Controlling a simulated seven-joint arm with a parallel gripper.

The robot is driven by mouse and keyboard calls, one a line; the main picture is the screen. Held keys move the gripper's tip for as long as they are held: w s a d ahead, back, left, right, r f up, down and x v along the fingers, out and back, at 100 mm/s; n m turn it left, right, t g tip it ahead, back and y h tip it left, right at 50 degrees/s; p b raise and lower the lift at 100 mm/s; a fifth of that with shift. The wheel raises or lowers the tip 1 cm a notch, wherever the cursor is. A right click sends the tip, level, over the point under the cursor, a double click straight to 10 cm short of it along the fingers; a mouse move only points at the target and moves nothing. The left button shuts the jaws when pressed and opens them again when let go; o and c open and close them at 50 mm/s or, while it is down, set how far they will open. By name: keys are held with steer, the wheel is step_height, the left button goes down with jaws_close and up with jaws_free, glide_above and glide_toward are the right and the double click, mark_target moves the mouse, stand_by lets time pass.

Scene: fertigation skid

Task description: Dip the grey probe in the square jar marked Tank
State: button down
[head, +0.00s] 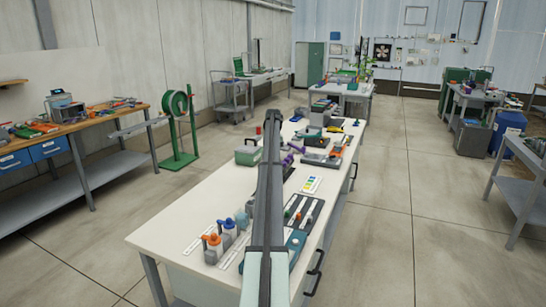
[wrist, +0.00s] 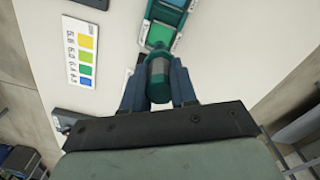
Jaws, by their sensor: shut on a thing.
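In the wrist view my gripper (wrist: 159,88) is shut on a dark teal-green cylindrical thing (wrist: 158,70) with a narrower end pointing away. No grey probe can be made out for certain; whether the held thing is part of it, I cannot tell. A green compartmented holder (wrist: 168,14) lies just beyond the held thing's tip, partly cut off by the frame's top edge. I cannot pick out a square jar marked Tank in either view. In the head view my arm reaches over the bench, and the gripper's jaws are not distinguishable there.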

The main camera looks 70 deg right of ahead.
steer(key=shift+f, duration=3.75)
steer(key=shift+r, duration=0.1)
steer(key=shift+r, duration=4.15)
